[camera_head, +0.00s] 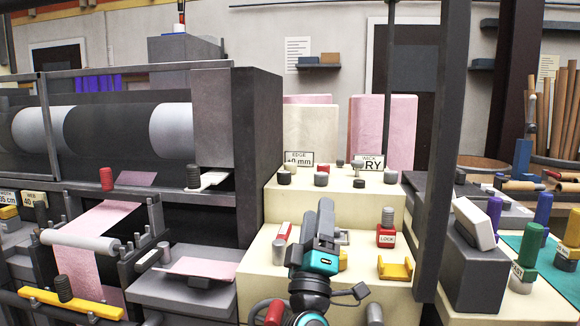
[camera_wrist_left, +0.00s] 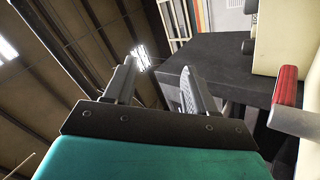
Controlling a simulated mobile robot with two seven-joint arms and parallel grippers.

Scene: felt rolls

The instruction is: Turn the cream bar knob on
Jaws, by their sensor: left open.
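My left gripper (camera_head: 324,212) stands in front of the cream stepped console (camera_head: 300,206), its fingers pointing up and away. In the left wrist view, the gripper (camera_wrist_left: 158,78) is open with nothing between its fingers. Which part is the cream bar knob is not certain. A tilted cream block (camera_head: 474,222) sits on a grey box to the right. Both are apart from the gripper. My right gripper is not in view.
A red-topped grey lever (camera_wrist_left: 287,88) is close on the right in the left wrist view. A red block marked LOCK (camera_head: 386,238) and a yellow bracket (camera_head: 395,269) are on the console. A dark post (camera_head: 440,150) stands right of it.

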